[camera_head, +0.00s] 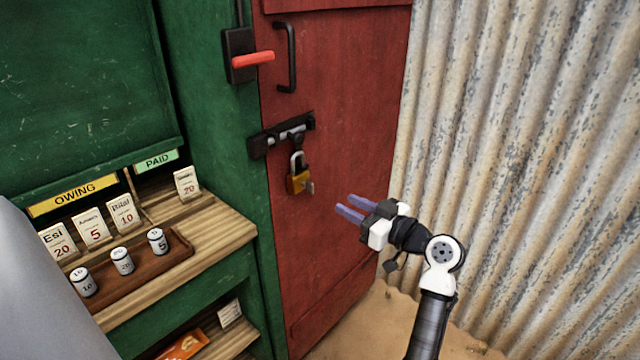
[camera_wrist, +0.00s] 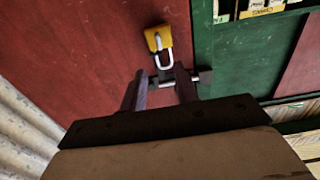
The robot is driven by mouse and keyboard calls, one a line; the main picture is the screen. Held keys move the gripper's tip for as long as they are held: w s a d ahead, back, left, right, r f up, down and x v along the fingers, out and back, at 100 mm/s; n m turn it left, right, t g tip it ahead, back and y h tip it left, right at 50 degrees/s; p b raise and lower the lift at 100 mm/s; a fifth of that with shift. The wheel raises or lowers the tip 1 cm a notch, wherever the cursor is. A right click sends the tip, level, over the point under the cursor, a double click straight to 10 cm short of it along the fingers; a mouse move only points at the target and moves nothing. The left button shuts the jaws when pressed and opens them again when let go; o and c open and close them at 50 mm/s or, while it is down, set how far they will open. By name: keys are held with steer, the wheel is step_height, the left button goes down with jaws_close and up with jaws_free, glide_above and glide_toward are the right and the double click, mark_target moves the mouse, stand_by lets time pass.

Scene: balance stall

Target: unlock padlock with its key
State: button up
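A brass padlock (camera_head: 297,182) hangs by its steel shackle from a black hasp (camera_head: 283,135) on a red door; it also shows in the wrist view (camera_wrist: 157,39), upside down. A small grey key (camera_head: 310,187) appears to stick out of the padlock's lower front in the head view; I cannot make it out in the wrist view. Whether the shackle is latched is too small to tell. My gripper (camera_head: 347,205) is open and empty, its two purplish fingers apart, in front of the door to the right of and slightly below the padlock, not touching it.
A red-handled latch (camera_head: 252,60) and a black pull handle (camera_head: 291,58) sit above the hasp. A wooden counter (camera_head: 215,222) with cards and small weights in a tray (camera_head: 180,250) stands left. A corrugated metal wall (camera_head: 530,150) bounds the right.

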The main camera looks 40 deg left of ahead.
mark_target(308, 187)
steer(key=w+a+p, duration=0.1)
steer(key=a+p, duration=0.1)
steer(key=a, duration=0.9)
steer(key=shift+p, duration=0.4)
jaws_close()
